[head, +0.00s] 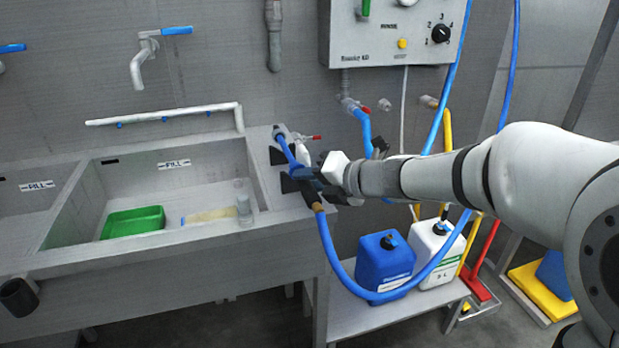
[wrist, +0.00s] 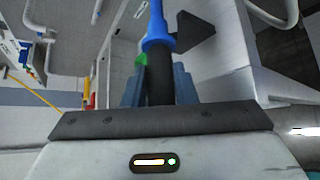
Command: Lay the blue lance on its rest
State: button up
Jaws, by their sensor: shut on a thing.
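The blue lance (head: 284,147) is at the right end of the sink unit, with its hose trailing down from its lower end. My gripper (head: 305,174) is shut on it. In the wrist view the lance (wrist: 157,32) runs away from me, its dark grip between the two fingers of my gripper (wrist: 159,85). The rest appears as dark angled brackets (head: 277,156) on the sink's right ledge. One dark bracket (wrist: 194,34) shows beside the lance in the wrist view. The lance passes over or close to the brackets; I cannot tell whether it touches them. My gripper hides part of the rest.
The sink basin (head: 72,226) on the left holds a green tray (head: 133,222). A control box (head: 390,30) hangs on the wall above. Blue (head: 384,262) and white (head: 436,250) canisters stand on a low shelf. The blue hose (head: 334,258) loops in front of them.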

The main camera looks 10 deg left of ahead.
jog(key=shift+f, duration=0.6)
jog(key=o, duration=0.7)
jog(key=shift+p+v, duration=0.5)
jog(key=shift+v, duration=3.45)
